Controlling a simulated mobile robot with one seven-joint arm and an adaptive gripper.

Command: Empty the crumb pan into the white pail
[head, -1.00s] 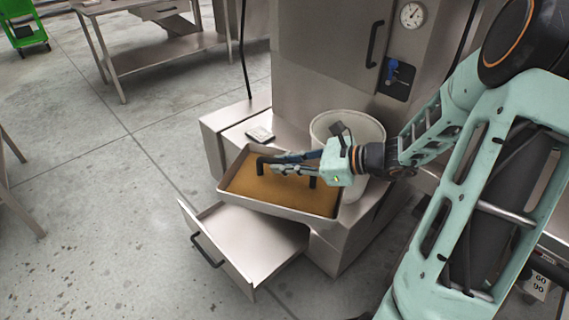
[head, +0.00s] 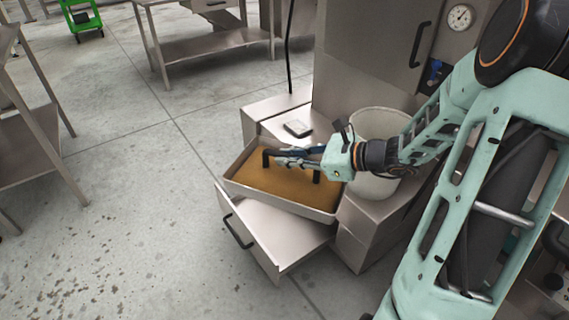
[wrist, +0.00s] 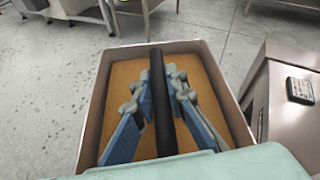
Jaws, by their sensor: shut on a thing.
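The crumb pan (head: 240,183) is a shallow metal tray filled with brown crumbs, with a black bar handle across its middle. My gripper (head: 277,158) is shut on that handle (wrist: 158,95). In the wrist view, the blue fingers lie on both sides of the bar, and the crumb pan (wrist: 90,130) spreads out beneath them. The pan looks about level, over the open drawer; I cannot tell whether it touches anything below. The white pail (head: 372,180) stands on the steel ledge just right of the pan, partly hidden behind my wrist. Its inside is mostly hidden.
The open drawer (head: 275,232) with a black handle juts out below the pan. A small dark-topped device (head: 297,128) lies on the ledge behind; it also shows in the wrist view (wrist: 299,89). A steel cabinet (head: 365,60) rises behind.

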